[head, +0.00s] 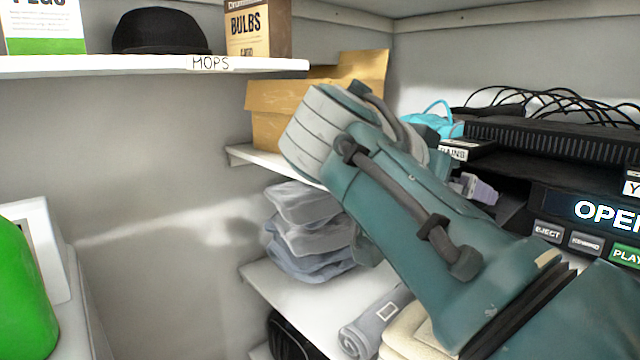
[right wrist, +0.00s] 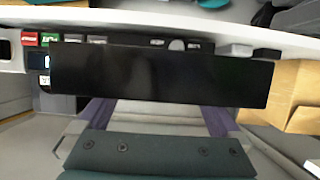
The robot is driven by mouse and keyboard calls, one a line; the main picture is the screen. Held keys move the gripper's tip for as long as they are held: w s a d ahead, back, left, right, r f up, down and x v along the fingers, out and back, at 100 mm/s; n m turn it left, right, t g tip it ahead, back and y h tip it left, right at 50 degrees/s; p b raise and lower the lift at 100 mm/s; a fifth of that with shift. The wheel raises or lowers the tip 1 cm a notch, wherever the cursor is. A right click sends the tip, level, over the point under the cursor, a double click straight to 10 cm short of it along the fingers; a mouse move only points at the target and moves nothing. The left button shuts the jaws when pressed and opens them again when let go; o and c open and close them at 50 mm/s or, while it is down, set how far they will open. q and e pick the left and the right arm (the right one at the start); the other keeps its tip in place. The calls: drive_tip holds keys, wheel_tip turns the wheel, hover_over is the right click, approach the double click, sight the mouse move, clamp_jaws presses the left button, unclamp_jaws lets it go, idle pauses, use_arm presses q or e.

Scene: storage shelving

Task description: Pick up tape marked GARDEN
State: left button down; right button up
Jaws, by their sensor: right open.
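No GARDEN label is readable in either view. A black tape with a white label partly reading "RAINS" (head: 465,150) lies on the right shelf in the head view. In the right wrist view a plain black slab (right wrist: 160,75) spans the front of my right gripper (right wrist: 160,112); its label side is hidden, so I cannot tell which tape it is, if it is one. The two purple-grey fingers are wide apart and their tips are hidden by the slab. In the head view my right arm covers most of that gripper; one finger (head: 480,189) shows. My left gripper is out of view.
A black player with an OPEN display (head: 600,212) and buttons stands at right, under a black ribbed unit (head: 560,140) with cables. Folded cloths (head: 312,225), a cardboard box (head: 280,110) and shelf edges lie close behind my arm. A green container (head: 22,290) stands at left.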

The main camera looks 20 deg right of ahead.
drive_tip(key=shift+a, duration=0.1)
drive_tip(key=shift+c, duration=1.1)
drive_tip(key=c, duration=1.2)
drive_tip(key=shift+o, duration=0.2)
drive_tip(key=shift+r, duration=0.1)
